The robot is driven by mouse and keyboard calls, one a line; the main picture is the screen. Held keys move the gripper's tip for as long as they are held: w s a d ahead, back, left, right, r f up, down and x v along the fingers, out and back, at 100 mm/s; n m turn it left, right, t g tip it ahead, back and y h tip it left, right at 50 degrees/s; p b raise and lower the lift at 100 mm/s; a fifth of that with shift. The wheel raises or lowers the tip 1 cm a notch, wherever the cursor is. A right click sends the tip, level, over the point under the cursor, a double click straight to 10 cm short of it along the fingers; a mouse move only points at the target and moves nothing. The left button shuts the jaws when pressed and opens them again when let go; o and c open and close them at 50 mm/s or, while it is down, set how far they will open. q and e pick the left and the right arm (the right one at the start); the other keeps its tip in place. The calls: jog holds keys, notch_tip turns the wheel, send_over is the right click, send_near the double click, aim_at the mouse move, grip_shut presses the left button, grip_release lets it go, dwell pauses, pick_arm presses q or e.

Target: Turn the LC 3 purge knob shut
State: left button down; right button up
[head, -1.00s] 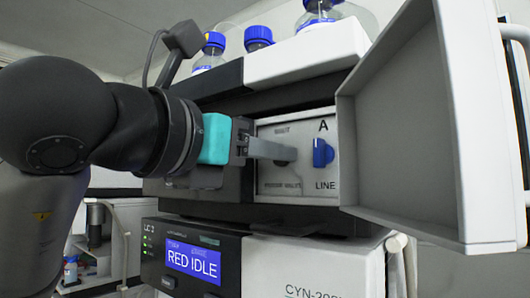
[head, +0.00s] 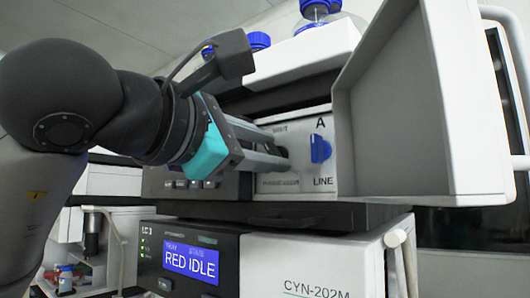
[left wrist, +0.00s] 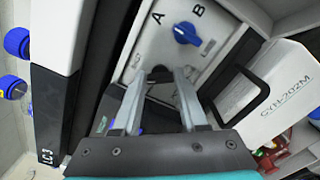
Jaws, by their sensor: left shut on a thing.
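The purge knob (head: 283,163) is a small dark knob on the pale valve panel of the LC 3 stack, left of a blue selector knob; the fingers hide most of it. In the left wrist view the dark knob (left wrist: 160,74) shows between the fingertips. My left gripper (head: 274,157) reaches in from the left with its long grey fingers shut on the purge knob; its fingertips also show in the left wrist view (left wrist: 165,77). The gripper is rolled, its teal body tilted. My right gripper is not in view.
The blue selector knob (head: 320,149) sits close right of the fingers, by the marks A and LINE. An open grey door (head: 395,110) stands out on the right. Blue-capped bottles (head: 318,10) stand on top.

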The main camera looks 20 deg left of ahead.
pick_arm(q)
jog(key=m, duration=0.3)
jog(key=shift+m, duration=0.3)
jog(key=shift+f+m, duration=0.1)
jog(key=shift+m, duration=1.4)
jog(key=c, duration=0.7)
grip_release()
jog(key=b+v, duration=0.2)
jog(key=v, duration=1.3)
jog(key=shift+s, duration=0.15)
